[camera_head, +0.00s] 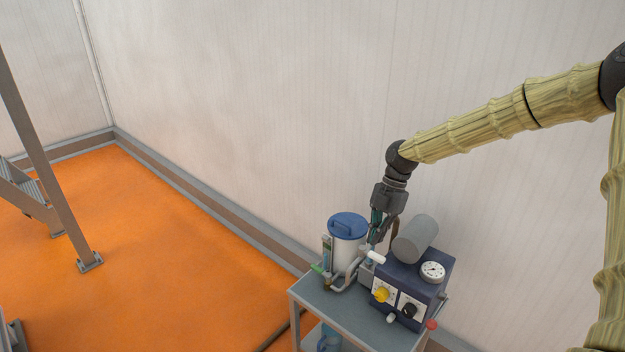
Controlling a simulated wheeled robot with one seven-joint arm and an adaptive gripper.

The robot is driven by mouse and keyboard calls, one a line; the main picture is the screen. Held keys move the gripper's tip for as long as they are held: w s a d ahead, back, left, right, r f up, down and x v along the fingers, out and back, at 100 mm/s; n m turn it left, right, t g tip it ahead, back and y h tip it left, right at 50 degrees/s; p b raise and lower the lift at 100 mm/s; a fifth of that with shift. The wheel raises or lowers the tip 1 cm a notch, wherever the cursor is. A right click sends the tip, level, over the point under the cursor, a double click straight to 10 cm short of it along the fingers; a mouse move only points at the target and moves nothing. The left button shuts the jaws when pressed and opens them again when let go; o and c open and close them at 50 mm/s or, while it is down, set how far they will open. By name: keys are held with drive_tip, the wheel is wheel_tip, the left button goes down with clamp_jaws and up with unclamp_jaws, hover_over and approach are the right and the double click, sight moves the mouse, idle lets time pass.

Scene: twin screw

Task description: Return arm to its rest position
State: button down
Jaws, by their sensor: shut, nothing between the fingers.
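My arm (500,115) reaches in from the right edge, and its far end bends down over a grey cart. My gripper (376,238) points down at the end of the arm, with its fingers together and nothing seen between them. It is between a white canister with a blue lid (348,228) on its left and a dark blue machine (412,285) with a grey cylinder (415,239) on its right. The fingertips are small and partly lost against the equipment behind them; I cannot tell whether they touch anything.
The cart (342,313) stands by the pale wall (250,110). The machine carries a gauge (432,271), a yellow knob (381,295) and a black knob (409,310). A grey metal frame (45,165) stands at the left. The orange floor (160,250) between is clear.

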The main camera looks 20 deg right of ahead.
drive_tip(key=s+a+f+m, duration=0.6)
drive_tip(key=s+a+f, duration=0.2)
drive_tip(key=f, duration=0.4)
drive_tip(key=s+a+f+m, duration=0.6)
drive_tip(key=s+a+f, duration=0.2)
drive_tip(key=f, duration=0.4)
drive_tip(key=s+f+m+h, duration=0.1)
drive_tip(key=s+f+m, duration=0.1)
drive_tip(key=s+m, duration=0.2)
drive_tip(key=s+d+f+m+t+h, duration=0.1)
drive_tip(key=s+f+m, duration=0.2)
drive_tip(key=s, duration=0.8)
drive_tip(key=s+f+m+h, duration=0.1)
drive_tip(key=s+f+m, duration=0.2)
drive_tip(key=s+m, duration=0.2)
drive_tip(key=s, duration=0.3)
drive_tip(key=shift+s+d+f+t, duration=0.15)
drive_tip(key=shift+t, duration=0.25)
